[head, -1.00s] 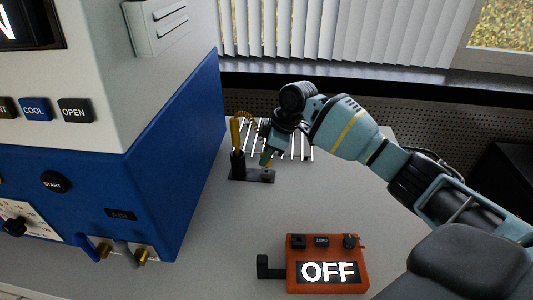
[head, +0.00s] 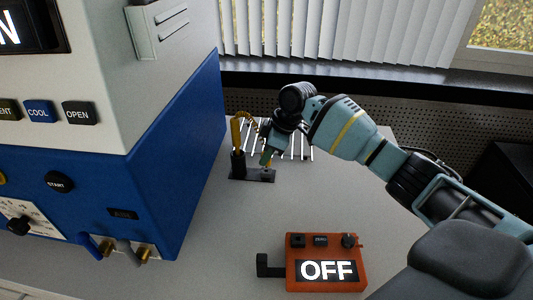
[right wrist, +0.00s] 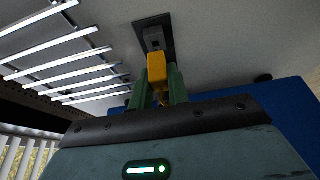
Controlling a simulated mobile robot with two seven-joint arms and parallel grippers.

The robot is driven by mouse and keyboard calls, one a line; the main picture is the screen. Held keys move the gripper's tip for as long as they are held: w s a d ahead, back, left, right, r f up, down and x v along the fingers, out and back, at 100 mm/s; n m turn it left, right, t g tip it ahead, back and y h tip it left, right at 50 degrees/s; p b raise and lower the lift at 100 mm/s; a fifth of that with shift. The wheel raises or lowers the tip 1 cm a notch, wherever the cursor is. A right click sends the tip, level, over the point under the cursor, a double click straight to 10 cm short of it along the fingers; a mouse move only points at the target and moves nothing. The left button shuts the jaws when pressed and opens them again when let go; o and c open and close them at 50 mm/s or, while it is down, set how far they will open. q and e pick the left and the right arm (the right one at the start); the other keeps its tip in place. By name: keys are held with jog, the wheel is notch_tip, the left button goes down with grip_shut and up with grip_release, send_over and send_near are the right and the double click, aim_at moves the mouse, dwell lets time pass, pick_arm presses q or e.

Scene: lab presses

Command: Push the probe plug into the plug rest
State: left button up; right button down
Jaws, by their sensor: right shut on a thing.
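My right gripper (head: 266,157) is shut on the yellow probe plug (right wrist: 156,66), which shows between its green fingers in the right wrist view. The plug rest is a small grey block (right wrist: 154,39) on a dark base plate (right wrist: 168,20). The plug's end is at the block and seems to meet it; how deep it sits cannot be told. In the head view the gripper is just above the right end of the base plate (head: 252,178), largely hiding the plug. The yellow probe (head: 236,134) stands upright in a black holder (head: 238,164) at the left. My left gripper is out of view.
The blue and white press (head: 170,150) stands close at the left. A white wire rack (head: 300,150) lies behind the gripper. An orange box marked OFF (head: 327,285) with a black hook is at the front. The grey table between is clear.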

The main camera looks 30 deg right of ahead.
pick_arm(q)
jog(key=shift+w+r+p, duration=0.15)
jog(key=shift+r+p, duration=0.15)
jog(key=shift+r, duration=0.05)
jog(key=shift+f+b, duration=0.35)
pick_arm(e)
jog(key=shift+f, duration=1.25)
jog(key=c, duration=1.3)
grip_release()
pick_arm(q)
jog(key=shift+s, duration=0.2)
pick_arm(e)
jog(key=shift+o, duration=0.2)
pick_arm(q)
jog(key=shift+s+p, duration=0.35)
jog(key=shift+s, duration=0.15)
pick_arm(e)
jog(key=v, duration=0.7)
jog(key=shift+r, duration=0.35)
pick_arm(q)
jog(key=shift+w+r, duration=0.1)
pick_arm(e)
jog(key=shift+d, duration=0.15)
